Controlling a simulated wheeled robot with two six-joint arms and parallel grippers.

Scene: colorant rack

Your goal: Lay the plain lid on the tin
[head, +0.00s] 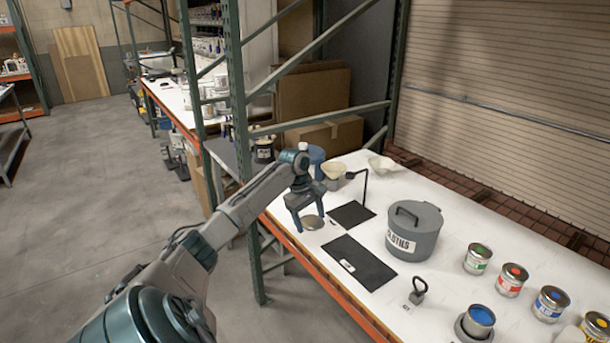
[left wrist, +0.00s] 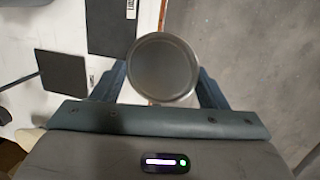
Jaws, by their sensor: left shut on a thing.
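My left gripper (head: 310,219) is shut on a plain round metal lid (head: 313,223), holding it about level near the front edge of the white table. In the left wrist view the lid (left wrist: 163,68) sits between the two fingers, its grey face towards the camera. An open tin (head: 481,318) with blue inside stands in a grey round holder at the lower right of the head view, well away from the lid. My right gripper is not in view.
Black mats (head: 358,262) (head: 351,214) lie flat on the table. A grey lidded pot (head: 413,232), a ring-handled stand (head: 418,291) and several colour-marked tins (head: 511,281) stand further right. A green rack post (head: 240,130) rises close to my left arm.

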